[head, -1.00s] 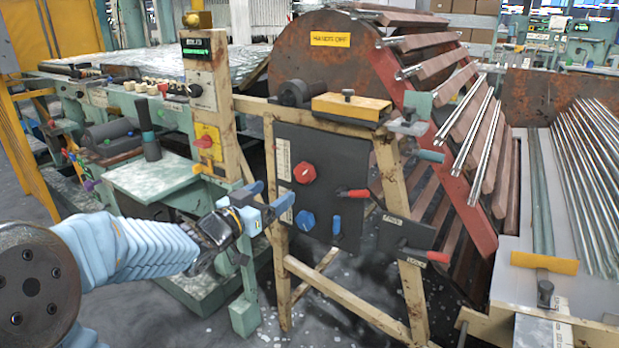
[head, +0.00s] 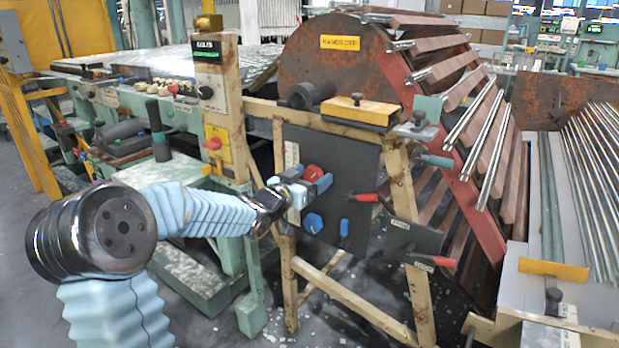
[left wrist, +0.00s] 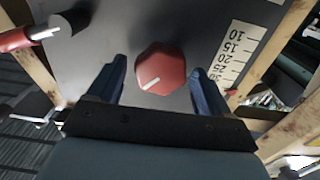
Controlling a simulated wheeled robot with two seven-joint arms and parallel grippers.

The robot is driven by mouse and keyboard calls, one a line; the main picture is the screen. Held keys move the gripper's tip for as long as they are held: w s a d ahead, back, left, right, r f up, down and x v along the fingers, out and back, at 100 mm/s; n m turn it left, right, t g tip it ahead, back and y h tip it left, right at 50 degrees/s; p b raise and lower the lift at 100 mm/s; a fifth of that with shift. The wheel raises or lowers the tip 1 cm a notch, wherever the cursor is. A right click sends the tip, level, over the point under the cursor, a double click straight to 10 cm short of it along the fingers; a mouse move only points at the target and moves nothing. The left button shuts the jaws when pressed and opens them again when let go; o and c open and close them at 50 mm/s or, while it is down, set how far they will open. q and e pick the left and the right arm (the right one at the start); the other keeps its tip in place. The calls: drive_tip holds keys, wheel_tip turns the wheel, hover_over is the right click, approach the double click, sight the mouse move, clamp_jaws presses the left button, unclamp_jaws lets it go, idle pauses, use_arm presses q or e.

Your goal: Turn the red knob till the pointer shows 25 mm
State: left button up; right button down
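The red knob (head: 313,172) is on the dark panel (head: 350,160). In the left wrist view the faceted red knob (left wrist: 163,66) has a white line toward its lower left. My left gripper (left wrist: 157,69) is open, its blue fingers on either side of the knob with visible gaps; I cannot tell how deep they reach. The head view shows the left gripper (head: 310,179) at the knob, partly covering it. A small red pointer tip (left wrist: 231,92) lies near the 30 end. My right gripper is not in view.
A blue knob (head: 312,223) sits just below the red one. Red-handled levers (head: 366,197) and (head: 435,261) project at the right. The cream frame post (head: 284,255) stands close beside the panel. A rusty drum with tubes (head: 345,75) is behind.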

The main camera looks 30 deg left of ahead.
use_arm(q)
drive_tip(key=c, duration=0.9)
drive_tip(key=shift+f+m+b, duration=0.15)
drive_tip(key=shift+m+b, duration=0.25)
drive_tip(key=shift+b, duration=0.2)
drive_tip(key=m+b, duration=0.3)
drive_tip(key=b, duration=0.1)
drive_tip(key=m+b, duration=0.4)
drive_tip(key=shift+d+f, duration=0.15)
drive_tip(key=shift+d, duration=0.05)
drive_tip(key=m+b, duration=0.2)
drive_tip(key=m, duration=0.1)
drive_tip(key=m+b, duration=0.2)
drive_tip(key=m, duration=0.1)
drive_tip(key=shift+d+m+b, duration=0.1)
drive_tip(key=shift+m+b, duration=0.2)
drive_tip(key=shift+b, duration=0.05)
drive_tip(key=m+b, duration=0.2)
drive_tip(key=m, duration=0.2)
drive_tip(key=shift+f, duration=0.15)
drive_tip(key=shift+m+b, duration=0.6)
drive_tip(key=shift+m, duration=1.1)
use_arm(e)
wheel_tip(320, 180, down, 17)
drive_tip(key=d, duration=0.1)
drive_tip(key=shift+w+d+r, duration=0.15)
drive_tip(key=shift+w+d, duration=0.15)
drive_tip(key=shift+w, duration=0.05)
use_arm(q)
drive_tip(key=o, duration=1)
